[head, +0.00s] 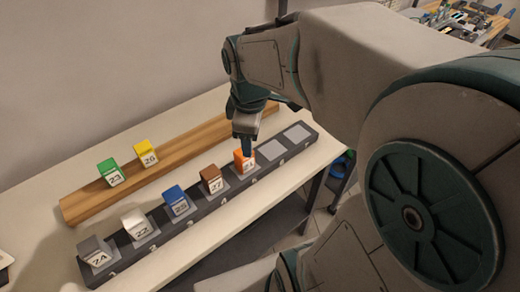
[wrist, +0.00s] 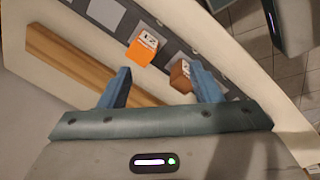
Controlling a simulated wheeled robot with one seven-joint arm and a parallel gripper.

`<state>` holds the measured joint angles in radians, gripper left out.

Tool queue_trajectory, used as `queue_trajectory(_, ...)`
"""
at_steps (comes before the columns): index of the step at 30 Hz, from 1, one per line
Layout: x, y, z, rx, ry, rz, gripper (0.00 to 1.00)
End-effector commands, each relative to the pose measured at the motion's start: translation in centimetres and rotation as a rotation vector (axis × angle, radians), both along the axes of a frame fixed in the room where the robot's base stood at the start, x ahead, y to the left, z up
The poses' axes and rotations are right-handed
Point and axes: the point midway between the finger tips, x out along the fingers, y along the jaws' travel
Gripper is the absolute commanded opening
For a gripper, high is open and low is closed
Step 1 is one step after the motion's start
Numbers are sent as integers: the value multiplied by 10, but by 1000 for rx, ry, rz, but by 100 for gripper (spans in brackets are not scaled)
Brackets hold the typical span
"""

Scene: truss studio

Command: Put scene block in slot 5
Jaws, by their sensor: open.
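An orange block (head: 244,161) with a number label sits on the dark slotted rail (head: 218,198), fifth from the left, right of the brown block (head: 211,179). My gripper (head: 246,143) is just above and behind the orange block in the head view. In the wrist view my gripper (wrist: 160,70) is open and empty. The orange block (wrist: 142,49) lies beyond the fingertips there, not clasped. The brown block (wrist: 181,76) shows near the right finger. Grey (head: 96,252), white (head: 137,224) and blue (head: 178,201) blocks stand on the rail's left part. Slot numbers are unreadable.
Two bare pads (head: 271,149) (head: 298,132) are at the rail's right end. Behind it a wooden rail (head: 190,146) holds a green block (head: 110,172) and a yellow block (head: 147,153). The white table (head: 70,228) has free room between the rails.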

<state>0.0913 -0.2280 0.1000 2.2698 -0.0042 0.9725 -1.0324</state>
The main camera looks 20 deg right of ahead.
Motion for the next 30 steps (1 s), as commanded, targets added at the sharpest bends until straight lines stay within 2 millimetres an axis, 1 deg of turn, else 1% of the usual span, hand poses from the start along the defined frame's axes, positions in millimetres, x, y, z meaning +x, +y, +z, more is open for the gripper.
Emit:
queue_trajectory(1, -10, 1, 2, 14, -24, -105, 58)
queue_trajectory(6, -41, 0, 5, 87, -89, -486, 58)
queue_trajectory(9, -56, 0, 4, 137, -120, -687, 58)
queue_trajectory(13, -70, 0, 2, 193, -143, -879, 58)
queue_trajectory(15, -74, 0, 1, 214, -151, -946, 58)
queue_trajectory(18, -78, -2, 0, 231, -154, -999, 58)
queue_trajectory(30, -78, -2, 0, 234, -154, -1012, 58)
